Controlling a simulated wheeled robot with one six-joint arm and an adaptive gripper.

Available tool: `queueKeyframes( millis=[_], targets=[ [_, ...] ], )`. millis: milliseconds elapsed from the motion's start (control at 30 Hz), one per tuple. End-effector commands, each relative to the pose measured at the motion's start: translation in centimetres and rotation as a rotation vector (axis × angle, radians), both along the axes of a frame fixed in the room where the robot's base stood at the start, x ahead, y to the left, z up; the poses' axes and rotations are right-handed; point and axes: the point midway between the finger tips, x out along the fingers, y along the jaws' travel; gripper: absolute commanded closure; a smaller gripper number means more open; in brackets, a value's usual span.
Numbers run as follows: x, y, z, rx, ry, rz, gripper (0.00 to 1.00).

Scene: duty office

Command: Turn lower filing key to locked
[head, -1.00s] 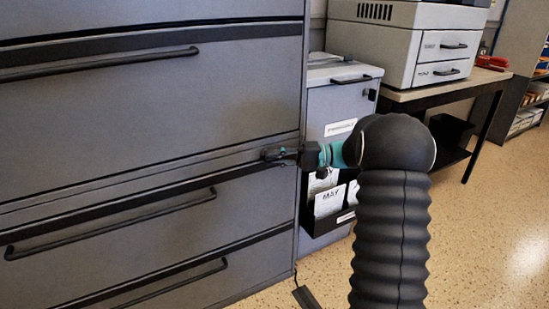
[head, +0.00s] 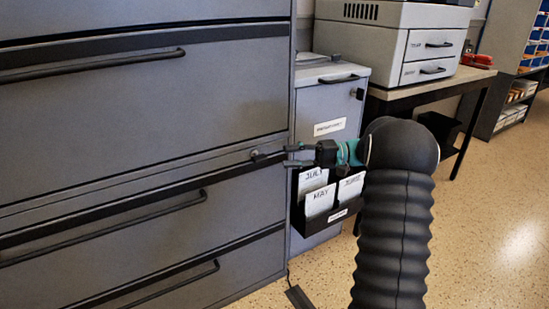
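The grey filing cabinet (head: 215,100) fills the left of the head view. A small dark key or lock (head: 257,155) sits on the strip between its upper and lower drawers, near the right edge. It is too small to tell which way it is turned. My gripper (head: 285,156) is just to the right of it, with its two fingers apart and pointing left at it. No contact shows, and nothing is seen between the fingers.
A smaller grey cabinet (head: 325,105) stands behind, with a black card holder (head: 330,222) on its front. A printer (head: 400,40) sits on a table (head: 455,82) at the back right. The speckled floor (head: 480,220) at right is open.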

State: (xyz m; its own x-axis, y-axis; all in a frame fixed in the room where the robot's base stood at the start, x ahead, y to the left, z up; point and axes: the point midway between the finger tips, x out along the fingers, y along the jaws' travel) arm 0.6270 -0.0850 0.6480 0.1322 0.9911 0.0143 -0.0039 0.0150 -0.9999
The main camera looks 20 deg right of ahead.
Motion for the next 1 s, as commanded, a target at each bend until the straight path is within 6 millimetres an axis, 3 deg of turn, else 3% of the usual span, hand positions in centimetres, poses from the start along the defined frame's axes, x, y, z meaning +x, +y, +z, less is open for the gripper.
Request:
queueKeyframes(
  millis=[100, 300, 1000],
  targets=[
    [-0.2, -2.0, 0.0, -0.001, 0.0, -0.003, 0.64],
    [-0.5, -3.8, 0.0, 0.0, -0.001, -0.001, 0.64],
    [0.1, -4.2, -0.7, -0.022, 0.063, -0.028, 0.64]
  ],
)
